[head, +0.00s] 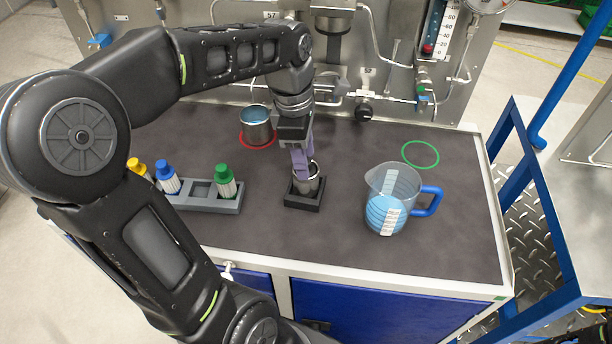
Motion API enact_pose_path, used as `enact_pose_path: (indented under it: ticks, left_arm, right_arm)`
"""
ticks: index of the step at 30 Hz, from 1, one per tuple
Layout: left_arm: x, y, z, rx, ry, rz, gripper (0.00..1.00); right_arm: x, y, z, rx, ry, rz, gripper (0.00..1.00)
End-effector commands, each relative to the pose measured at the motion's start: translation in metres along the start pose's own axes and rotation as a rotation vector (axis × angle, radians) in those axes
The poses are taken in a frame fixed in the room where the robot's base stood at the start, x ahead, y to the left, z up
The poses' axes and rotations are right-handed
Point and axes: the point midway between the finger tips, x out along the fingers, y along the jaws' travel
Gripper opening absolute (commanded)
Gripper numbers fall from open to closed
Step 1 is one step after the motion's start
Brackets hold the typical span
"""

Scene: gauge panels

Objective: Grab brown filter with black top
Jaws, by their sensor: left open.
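I cannot make out a brown filter with a black top. A grey rack (207,202) at the left of the bench holds white-bodied filters with a yellow top (137,166), a blue top (166,177) and a green top (225,181). One square slot between the blue and green ones looks empty. My left gripper (303,174) is open and points down at a metal cup (312,184) in a black square holder (304,203). Its purplish fingers overlap the cup's rim; whether they touch it is unclear. The fingers hide part of the cup's inside. My right gripper is not in view.
A metal pot (257,128) with blue contents stands on a red ring behind. A clear jug (391,199) with blue liquid and a blue handle stands right. A green ring (420,154) is empty. Pipes and gauges line the back panel.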

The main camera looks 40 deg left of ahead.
Motion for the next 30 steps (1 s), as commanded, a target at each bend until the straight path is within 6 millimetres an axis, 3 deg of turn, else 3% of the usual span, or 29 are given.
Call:
enact_pose_path:
  ticks: [5,21,30]
  left_arm:
    - [-0.0003,0.0,0.0,0.0,0.0,0.0,0.46]
    - [-0.0003,0.0,0.0,0.0,0.0,0.0,0.01]
    - [-0.0003,0.0,0.0,0.0,0.0,0.0,0.0]
  right_arm:
    - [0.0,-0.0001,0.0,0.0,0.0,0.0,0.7]
    - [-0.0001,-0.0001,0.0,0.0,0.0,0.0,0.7]
    - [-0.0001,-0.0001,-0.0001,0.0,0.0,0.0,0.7]
